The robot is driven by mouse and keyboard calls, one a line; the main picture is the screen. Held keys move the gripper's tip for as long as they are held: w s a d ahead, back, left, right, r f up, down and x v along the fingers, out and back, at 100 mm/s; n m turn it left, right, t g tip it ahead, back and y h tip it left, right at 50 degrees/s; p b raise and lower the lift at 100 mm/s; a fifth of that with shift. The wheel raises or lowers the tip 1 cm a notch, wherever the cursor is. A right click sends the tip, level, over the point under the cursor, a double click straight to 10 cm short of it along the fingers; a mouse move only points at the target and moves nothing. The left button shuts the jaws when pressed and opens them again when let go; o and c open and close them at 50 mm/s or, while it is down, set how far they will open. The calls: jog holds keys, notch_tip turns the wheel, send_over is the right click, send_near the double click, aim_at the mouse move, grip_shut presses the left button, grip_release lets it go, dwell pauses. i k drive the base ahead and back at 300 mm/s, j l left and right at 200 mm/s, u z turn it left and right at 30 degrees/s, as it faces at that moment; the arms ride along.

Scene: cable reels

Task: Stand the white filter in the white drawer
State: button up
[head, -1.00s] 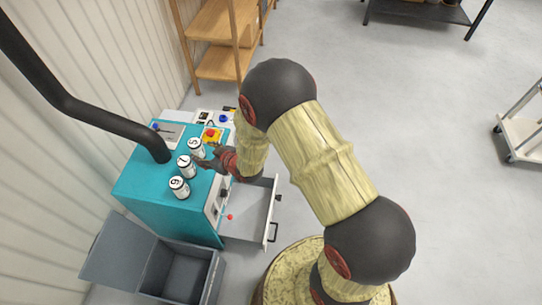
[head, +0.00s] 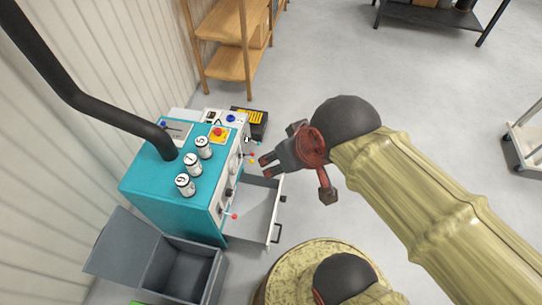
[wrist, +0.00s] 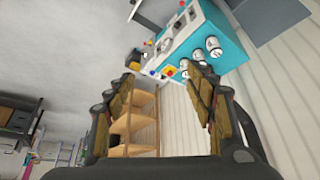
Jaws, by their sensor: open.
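Several white cylinders with black numbers stand upright in a row on top of the teal cabinet: a back one (head: 203,147), a middle one (head: 193,164) and a front one (head: 185,185). I take these as the filters; I cannot tell which one is meant. They also show in the wrist view (wrist: 214,47). The white drawer (head: 274,214) is pulled out from the cabinet's right side, and its visible inside looks empty. My gripper (head: 267,166) is open and empty, right of the cabinet and above the drawer's back part. It also shows in the wrist view (wrist: 160,76).
The teal cabinet (head: 150,190) carries a black pipe (head: 95,112) and a yellow-and-red button box (head: 218,134). A grey open bin (head: 180,272) stands in front. A wooden shelf (head: 222,60) is behind.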

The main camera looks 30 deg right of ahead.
aim_at(256, 215)
jog(key=u, duration=0.95)
jog(key=i+j+u, duration=0.15)
jog(key=u, duration=0.15)
jog(key=i+j+u, duration=0.1)
jog(key=i+u, duration=0.2)
